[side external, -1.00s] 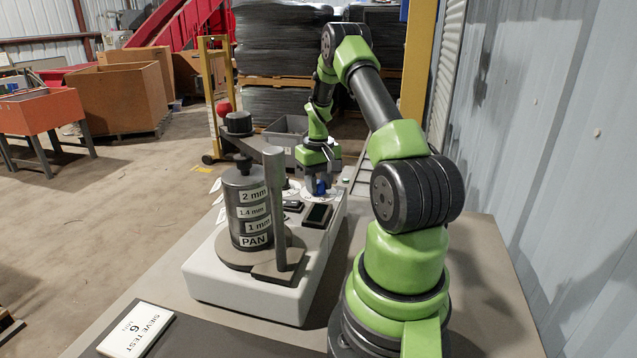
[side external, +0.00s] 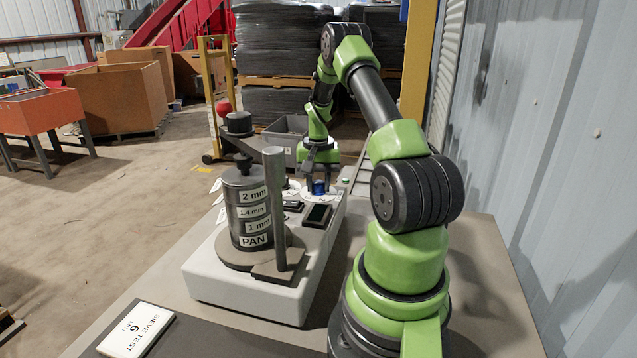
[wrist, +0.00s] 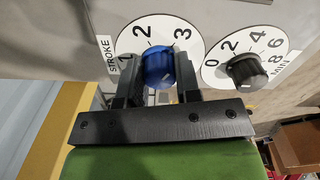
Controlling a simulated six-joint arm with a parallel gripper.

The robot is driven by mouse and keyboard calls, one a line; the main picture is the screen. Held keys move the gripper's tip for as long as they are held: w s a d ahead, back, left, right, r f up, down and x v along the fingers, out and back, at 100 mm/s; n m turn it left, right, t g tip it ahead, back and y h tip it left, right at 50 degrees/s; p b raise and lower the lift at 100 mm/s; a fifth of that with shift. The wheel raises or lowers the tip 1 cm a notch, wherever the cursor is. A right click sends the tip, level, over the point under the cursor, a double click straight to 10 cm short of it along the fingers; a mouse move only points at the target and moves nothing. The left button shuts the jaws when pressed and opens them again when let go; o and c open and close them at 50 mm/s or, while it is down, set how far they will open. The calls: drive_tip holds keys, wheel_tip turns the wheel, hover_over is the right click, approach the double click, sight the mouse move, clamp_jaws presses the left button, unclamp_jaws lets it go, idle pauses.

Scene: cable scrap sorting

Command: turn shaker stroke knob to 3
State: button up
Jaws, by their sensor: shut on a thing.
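The blue stroke knob (wrist: 157,66) sits on a white dial (wrist: 192,38) marked 1, 2 and 3 beside a STROKE label. My gripper (wrist: 157,70) has one finger on each side of the knob and is shut on it. In the side view my gripper (side external: 319,184) points down over the blue knob (side external: 319,188) at the far end of the shaker (side external: 245,284).
A black knob (wrist: 247,70) on a minutes dial is close to the right of my gripper. The sieve stack (side external: 248,212) and a grey post (side external: 275,210) stand on the shaker's near part. A SIEVE TEST card (side external: 137,329) lies at the front left.

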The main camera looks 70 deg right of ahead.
sight(318, 182)
idle(0.3)
drive_tip(key=o, duration=0.9)
drive_tip(key=shift+r, duration=0.15)
wheel_tip(318, 182, up, 10)
drive_tip(key=shift+f, duration=0.1)
